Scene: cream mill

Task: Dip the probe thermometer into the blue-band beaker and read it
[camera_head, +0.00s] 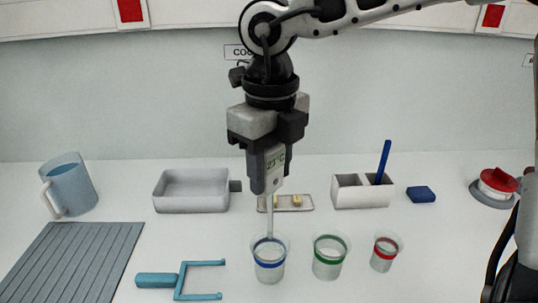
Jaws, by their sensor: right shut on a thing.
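My right gripper (268,150) points straight down, shut on the probe thermometer (275,166). The blue-band beaker is clear and stands upright on the white worktop. My left gripper is not in view.
A green-band beaker (328,270) and a smaller red-band beaker (384,261) stand to the right. Behind are a grey tray (193,207), a small dish (298,209) and a white holder (350,195) with a blue stick. A teal fork-shaped tool (160,281) lies left, beside a ribbed mat (75,262).

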